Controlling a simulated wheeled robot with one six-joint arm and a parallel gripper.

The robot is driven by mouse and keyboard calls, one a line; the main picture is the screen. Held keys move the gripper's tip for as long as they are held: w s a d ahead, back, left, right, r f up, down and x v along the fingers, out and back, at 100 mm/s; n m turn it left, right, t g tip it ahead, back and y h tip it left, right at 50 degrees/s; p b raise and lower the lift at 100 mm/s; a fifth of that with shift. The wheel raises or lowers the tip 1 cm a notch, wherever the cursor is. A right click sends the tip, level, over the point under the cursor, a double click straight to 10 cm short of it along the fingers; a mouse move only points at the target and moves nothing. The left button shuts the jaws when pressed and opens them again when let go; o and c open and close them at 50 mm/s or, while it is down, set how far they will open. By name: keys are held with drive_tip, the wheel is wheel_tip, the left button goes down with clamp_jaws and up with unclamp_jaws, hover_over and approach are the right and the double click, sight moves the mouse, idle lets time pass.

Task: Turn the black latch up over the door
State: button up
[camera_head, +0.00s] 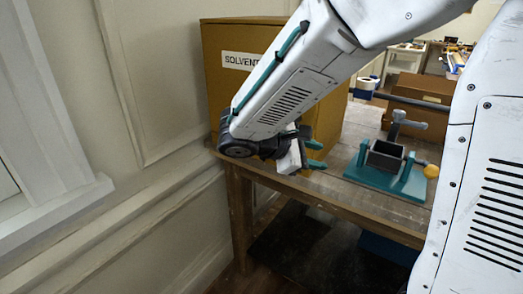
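A mustard-coloured cabinet (228,85) labelled "SOLVENT" stands on the left end of a wooden table. My white arm crosses in front of it and covers much of its front. I cannot make out the black latch, and the door's outline is not clear; the arm may hide them. My gripper (316,154) is low at the cabinet's lower right, just above the table. Its two teal fingertips point right with a gap between them, and I see nothing held there. I cannot tell whether it touches the cabinet.
A teal stand with a dark open box (386,155) and a grey lever (402,121) sits right of my gripper on the table (345,205). A yellow knob (431,171) is at its right. A brown box (418,88) stands behind. The panelled wall (165,90) is close at left.

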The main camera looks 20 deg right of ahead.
drive_tip(key=w+a+f+n+t+h, duration=0.1)
drive_tip(key=w+a+f+n+t, duration=0.35)
drive_tip(key=w+a+n, duration=0.2)
drive_tip(key=w+a+f+n+t+h, duration=0.1)
drive_tip(key=w+a+f+n+t, duration=0.4)
drive_tip(key=w, duration=0.3)
drive_tip(key=shift+t, duration=0.25)
drive_tip(key=w+d, duration=0.2)
drive_tip(key=w+d+r, duration=0.1)
drive_tip(key=w+d, duration=0.1)
drive_tip(key=shift+w+d+r, duration=0.2)
drive_tip(key=shift+w+d, duration=0.1)
drive_tip(key=shift+d, duration=0.05)
